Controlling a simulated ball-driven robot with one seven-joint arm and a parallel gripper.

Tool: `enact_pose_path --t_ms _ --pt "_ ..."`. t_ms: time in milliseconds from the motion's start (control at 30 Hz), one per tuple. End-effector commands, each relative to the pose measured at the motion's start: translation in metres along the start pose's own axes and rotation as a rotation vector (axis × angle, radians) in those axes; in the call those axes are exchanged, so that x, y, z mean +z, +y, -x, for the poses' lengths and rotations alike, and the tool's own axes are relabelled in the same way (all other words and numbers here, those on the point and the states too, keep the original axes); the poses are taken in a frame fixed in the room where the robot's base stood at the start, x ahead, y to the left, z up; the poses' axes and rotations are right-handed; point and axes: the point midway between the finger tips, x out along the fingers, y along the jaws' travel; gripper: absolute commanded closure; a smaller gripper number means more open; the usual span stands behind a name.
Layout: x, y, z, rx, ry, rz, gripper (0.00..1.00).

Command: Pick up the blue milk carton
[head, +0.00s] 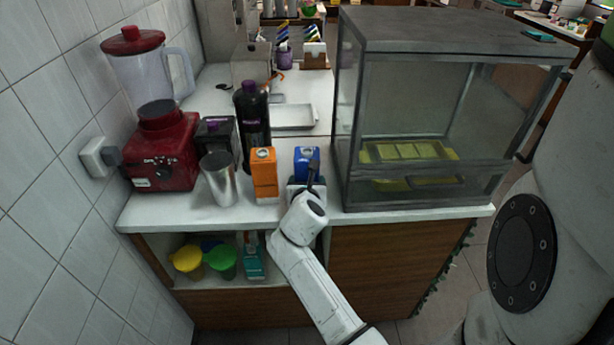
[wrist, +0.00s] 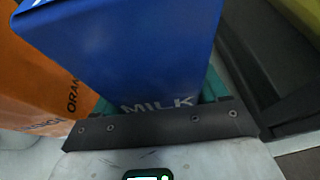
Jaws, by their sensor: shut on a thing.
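The blue milk carton (head: 307,157) stands at the front of the white counter, between an orange carton and the glass case. It fills the middle of the wrist view (wrist: 130,50), with the word MILK showing low on its face. My gripper (head: 309,180) is at the near side of the carton and shut on it, with greenish finger parts (wrist: 214,82) showing beside it in the wrist view. The carton's lower part is hidden by my gripper in the head view. I cannot tell whether its base touches the counter.
The orange carton (head: 264,175) stands close on the left, a metal cup (head: 219,179) beyond it. The glass case (head: 430,110) stands close on the right. Behind are a dark bottle (head: 252,125), a red blender (head: 160,150) and a metal tray (head: 293,117).

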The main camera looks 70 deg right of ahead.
Motion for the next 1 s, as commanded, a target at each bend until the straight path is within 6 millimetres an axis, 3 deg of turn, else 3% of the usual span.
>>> enact_pose_path --t_ms 133,433,800,1000 --pt "0.000 0.000 0.000 0.000 0.000 0.000 0.72" --pt "0.007 0.001 0.003 0.001 -0.004 0.000 0.72" --pt "0.068 0.001 0.028 0.003 -0.007 -0.001 0.72" --pt "0.089 0.001 0.037 0.002 -0.005 -0.001 0.72"
